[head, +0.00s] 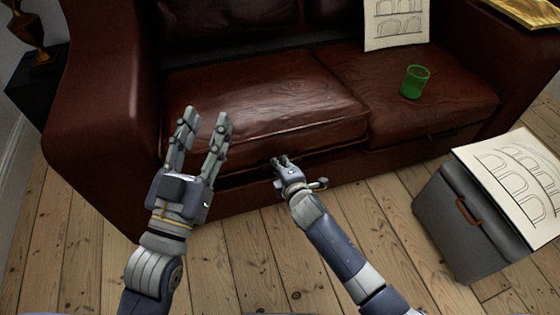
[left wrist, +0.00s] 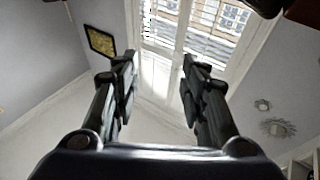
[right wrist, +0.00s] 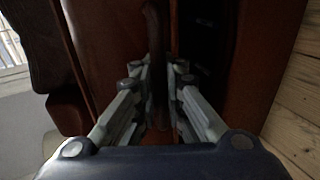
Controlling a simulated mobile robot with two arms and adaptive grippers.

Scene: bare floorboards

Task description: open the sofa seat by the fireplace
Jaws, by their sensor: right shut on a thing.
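The brown leather sofa (head: 100,110) has two seats. The left seat (head: 255,95) has a dark gap under its front edge, so it looks slightly raised. My right gripper (head: 280,160) is at that front edge, near its middle, and is shut on it. In the right wrist view, the fingers (right wrist: 157,72) close around a narrow brown strip, with a dark opening beside it; whether the strip is a handle or the edge is unclear. My left gripper (head: 205,115) is open and empty, pointing up in front of the left seat. No fireplace shows.
A grey box (head: 460,225) with another sheet (head: 515,180) on top stands on the floor at right. A trophy on a dark stand (head: 38,85) is at left. Floorboards between are clear.

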